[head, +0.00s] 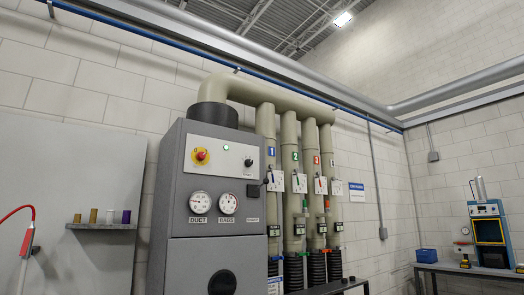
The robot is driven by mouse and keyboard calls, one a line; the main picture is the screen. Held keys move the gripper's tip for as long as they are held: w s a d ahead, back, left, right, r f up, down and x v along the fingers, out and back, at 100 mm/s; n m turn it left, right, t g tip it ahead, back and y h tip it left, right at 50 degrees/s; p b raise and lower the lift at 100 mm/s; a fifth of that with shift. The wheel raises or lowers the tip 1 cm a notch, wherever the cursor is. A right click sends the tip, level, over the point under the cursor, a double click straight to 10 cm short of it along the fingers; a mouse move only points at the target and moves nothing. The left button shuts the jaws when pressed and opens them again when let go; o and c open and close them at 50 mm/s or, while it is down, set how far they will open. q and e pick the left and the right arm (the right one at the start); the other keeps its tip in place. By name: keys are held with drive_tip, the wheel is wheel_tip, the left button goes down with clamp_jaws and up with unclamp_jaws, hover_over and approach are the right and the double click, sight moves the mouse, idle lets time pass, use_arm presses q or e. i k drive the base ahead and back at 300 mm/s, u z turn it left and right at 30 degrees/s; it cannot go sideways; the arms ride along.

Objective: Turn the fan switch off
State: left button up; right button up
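A grey cabinet (184,215) stands in the middle of the head view, with a white control panel (222,170) near its top. A dark handle (267,182) sticks out near the cabinet's right edge. No readable label shows which of these is the fan switch. Neither of my grippers is in view.
Two round gauges, DUCT (200,203) and another (228,204), sit below the panel. Numbered beige pipes (291,150) stand right of the cabinet. A shelf (100,226) with small cylinders is at left. A bench (470,270) with a blue machine (489,235) is at far right.

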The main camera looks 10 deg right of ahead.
sight(201, 156)
drive_tip(key=z, duration=0.05)
drive_tip(key=k, duration=0.35)
drive_tip(key=z, duration=1.35)
drive_tip(key=i, duration=1.35)
drive_tip(key=z, duration=0.45)
drive_tip(key=i, duration=1.3)
drive_tip(key=u, duration=1.05)
drive_tip(key=i, duration=0.8)
drive_tip(key=u, duration=0.95)
